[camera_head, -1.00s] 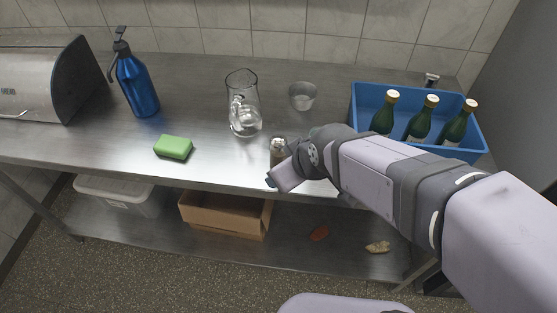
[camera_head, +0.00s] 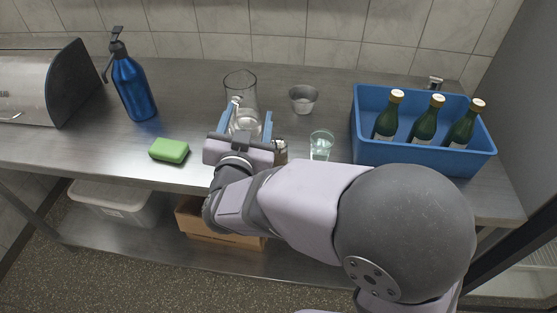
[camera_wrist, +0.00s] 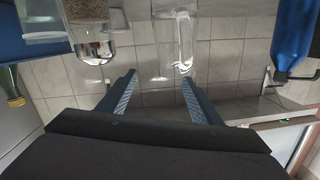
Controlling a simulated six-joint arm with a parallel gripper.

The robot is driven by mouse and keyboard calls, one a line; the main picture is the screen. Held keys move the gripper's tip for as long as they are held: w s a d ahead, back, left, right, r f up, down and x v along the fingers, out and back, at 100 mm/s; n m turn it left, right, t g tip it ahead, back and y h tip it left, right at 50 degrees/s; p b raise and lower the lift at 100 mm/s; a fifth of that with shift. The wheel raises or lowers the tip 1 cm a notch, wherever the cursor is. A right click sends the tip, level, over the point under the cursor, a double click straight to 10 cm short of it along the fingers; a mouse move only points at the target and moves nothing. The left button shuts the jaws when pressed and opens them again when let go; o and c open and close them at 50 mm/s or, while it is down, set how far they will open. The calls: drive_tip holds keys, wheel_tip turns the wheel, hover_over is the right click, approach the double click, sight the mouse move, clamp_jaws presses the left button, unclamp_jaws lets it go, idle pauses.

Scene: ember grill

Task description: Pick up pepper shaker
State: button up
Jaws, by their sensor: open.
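The pepper shaker (camera_head: 281,152) stands on the steel counter, partly hidden by my gripper in the head view. In the wrist view, which is upside down, the shaker (camera_wrist: 89,20) shows at upper left as clear glass with brown grains and a shiny metal cap. My gripper (camera_head: 246,122) is open and empty, just left of the shaker in the head view. In the wrist view its fingertips (camera_wrist: 158,80) are apart, and the shaker lies outside them, to the left.
A glass pitcher (camera_head: 239,88) stands in front of my fingers. A drinking glass (camera_head: 321,146) stands right of the shaker, a metal cup (camera_head: 303,101) behind. A blue crate (camera_head: 377,153) with green bottles is at right. A green sponge (camera_head: 169,150) and blue bottle (camera_head: 131,86) are left.

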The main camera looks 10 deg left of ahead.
sight(276, 159)
drive_tip(key=d+m+h, duration=0.1)
drive_tip(key=d+h, duration=0.1)
drive_tip(key=s+d+f+m+h, duration=0.1)
drive_tip(key=d+h, duration=0.1)
drive_tip(key=s+d+f+m+h, duration=0.1)
drive_tip(key=d+h, duration=0.1)
drive_tip(key=shift+s+d+f+t+b, duration=0.15)
drive_tip(key=shift+s+t+b, duration=0.05)
drive_tip(key=shift+t+b, duration=0.2)
drive_tip(key=s+f+n, duration=0.1)
drive_tip(key=f, duration=0.1)
drive_tip(key=s+f+n+y, duration=0.1)
drive_tip(key=f, duration=0.2)
drive_tip(key=shift+s+f+n+y, duration=0.3)
drive_tip(key=shift+s+f+n, duration=0.05)
drive_tip(key=shift+s+n, duration=0.05)
drive_tip(key=shift+w+d+p, duration=0.25)
drive_tip(key=shift+w+p, duration=0.05)
drive_tip(key=shift+w, duration=0.9)
drive_tip(key=shift+w+d+p, duration=0.2)
drive_tip(key=shift+w+p, duration=0.05)
drive_tip(key=shift+w, duration=1)
drive_tip(key=shift+w+d+p, duration=0.25)
drive_tip(key=shift+w+p, duration=0.05)
drive_tip(key=shift+w, duration=0.9)
drive_tip(key=shift+r, duration=0.1)
drive_tip(key=c, duration=1.3)
